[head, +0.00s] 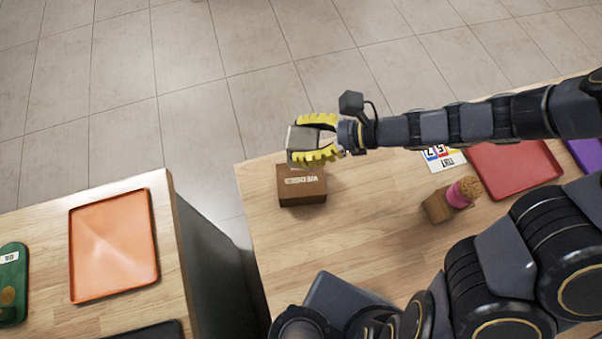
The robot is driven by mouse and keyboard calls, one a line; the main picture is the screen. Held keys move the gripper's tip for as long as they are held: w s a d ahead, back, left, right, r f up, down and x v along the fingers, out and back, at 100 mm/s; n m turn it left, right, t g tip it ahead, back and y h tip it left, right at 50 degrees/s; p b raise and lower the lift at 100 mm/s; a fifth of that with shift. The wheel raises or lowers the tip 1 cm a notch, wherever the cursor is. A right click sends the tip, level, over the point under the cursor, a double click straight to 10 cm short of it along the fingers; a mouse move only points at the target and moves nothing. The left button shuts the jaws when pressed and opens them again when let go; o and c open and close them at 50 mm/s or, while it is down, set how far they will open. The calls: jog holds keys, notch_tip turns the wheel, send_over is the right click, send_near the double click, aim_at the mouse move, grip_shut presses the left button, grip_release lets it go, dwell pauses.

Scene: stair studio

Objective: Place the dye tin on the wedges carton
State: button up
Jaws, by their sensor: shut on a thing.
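In the head view, my gripper (314,139) has yellow fingers and is shut on a grey tin (303,138), which looks like the dye tin. The brown wedges carton (301,184), with white lettering on its side, stands near the left corner of the right-hand table. The tin shows just above the carton in the picture, and the gripper overlaps the carton's far edge. I cannot tell whether the tin touches the carton or hangs above it.
The right-hand table (370,235) also holds a brown block with a pink and tan piece (463,192), a number card (442,158), a red tray (512,168) and a purple item (587,154). A gap separates it from the left table, which has an orange tray (113,245) and a green item (12,283).

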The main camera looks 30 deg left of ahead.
jog(key=shift+s+a+f+g, duration=0.1)
jog(key=shift+s+f+g, duration=0.1)
jog(key=shift+s+g, duration=0.1)
jog(key=shift+f, duration=3.75)
jog(key=shift+f, duration=0.2)
jog(key=o, duration=1.1)
